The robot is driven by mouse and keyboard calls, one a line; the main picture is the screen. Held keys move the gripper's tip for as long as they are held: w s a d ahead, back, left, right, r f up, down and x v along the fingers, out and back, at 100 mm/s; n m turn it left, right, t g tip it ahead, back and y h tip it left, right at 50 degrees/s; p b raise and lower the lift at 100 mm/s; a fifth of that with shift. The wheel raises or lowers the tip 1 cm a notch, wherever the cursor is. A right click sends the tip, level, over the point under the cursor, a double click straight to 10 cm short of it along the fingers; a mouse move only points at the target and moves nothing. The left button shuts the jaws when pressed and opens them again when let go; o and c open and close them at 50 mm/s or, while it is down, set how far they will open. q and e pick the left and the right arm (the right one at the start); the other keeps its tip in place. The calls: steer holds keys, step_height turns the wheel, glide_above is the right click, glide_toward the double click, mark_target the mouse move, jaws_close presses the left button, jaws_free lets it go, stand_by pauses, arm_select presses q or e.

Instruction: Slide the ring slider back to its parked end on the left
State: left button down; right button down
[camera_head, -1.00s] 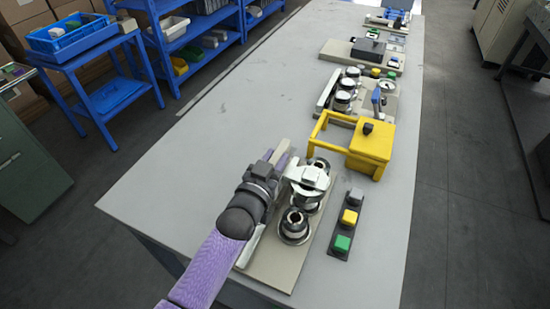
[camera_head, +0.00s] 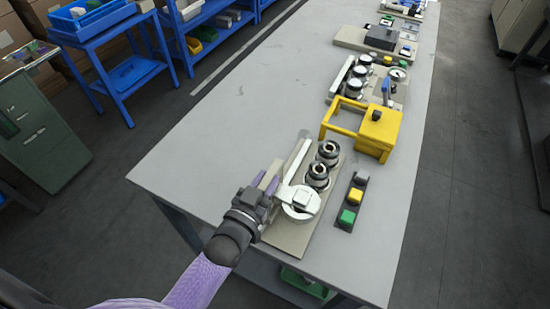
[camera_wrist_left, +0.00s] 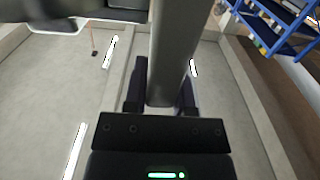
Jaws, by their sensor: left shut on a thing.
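The ring slider (camera_head: 300,203), a pale metal ring piece with an arm, sits at the near end of a beige base plate (camera_head: 288,240), over the nearest roller. Two dark-and-silver rollers (camera_head: 318,174) stand uncovered behind it. A pale rail (camera_head: 296,158) runs along the plate's left side. My left gripper (camera_head: 270,181) is at the rail's near end, shut on the slider's arm. In the left wrist view a grey bar (camera_wrist_left: 173,50) stands between the fingers of my left gripper (camera_wrist_left: 163,92). The exact contact is partly hidden. My right gripper is not in view.
A button strip with green (camera_head: 347,217), yellow and grey buttons lies right of the plate. A yellow frame fixture (camera_head: 376,132) stands behind it. More fixtures line the bench further back. The bench top (camera_head: 215,150) left of the plate is clear.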

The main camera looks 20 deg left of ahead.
arm_select(q)
steer(key=s, duration=0.2)
steer(key=s+p, duration=0.1)
steer(key=s, duration=0.1)
steer(key=shift+a+f, duration=0.1)
steer(key=shift+a, duration=0.25)
steer(key=c, duration=0.9)
jaws_free()
steer(key=o, duration=0.5)
steer(key=shift+s+a, duration=0.1)
steer(key=shift+s, duration=0.05)
steer(key=shift+c, duration=0.2)
